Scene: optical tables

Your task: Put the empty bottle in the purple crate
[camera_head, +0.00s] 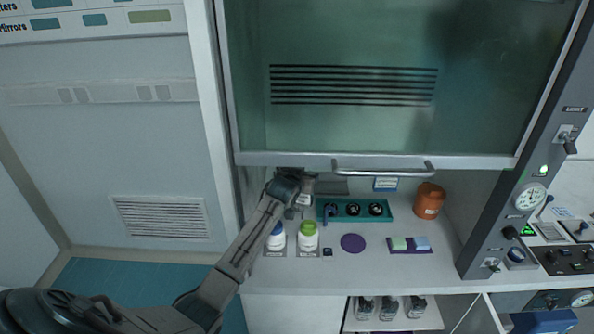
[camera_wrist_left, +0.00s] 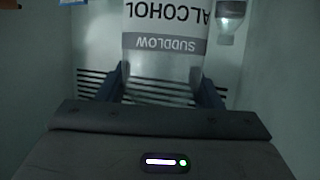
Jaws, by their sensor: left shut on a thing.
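My left gripper (camera_head: 292,182) reaches in under the raised glass sash of the fume hood. In the left wrist view its two blue fingers (camera_wrist_left: 157,86) are shut on either side of a clear bottle (camera_wrist_left: 165,65) whose label reads upside down "ALCOHOL" and "SUDDLOW". In the head view this bottle (camera_head: 305,199) is mostly hidden by the gripper. I cannot tell whether it is empty or touches the surface. No purple crate shows in either view. My right gripper is not in view.
A teal rack (camera_head: 383,219), purple disc (camera_head: 353,243), sponge tray (camera_head: 410,251) and orange jar (camera_head: 429,201) stand rightward. The sash (camera_head: 480,163) hangs above. Bottles (camera_head: 390,308) stand below the bench.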

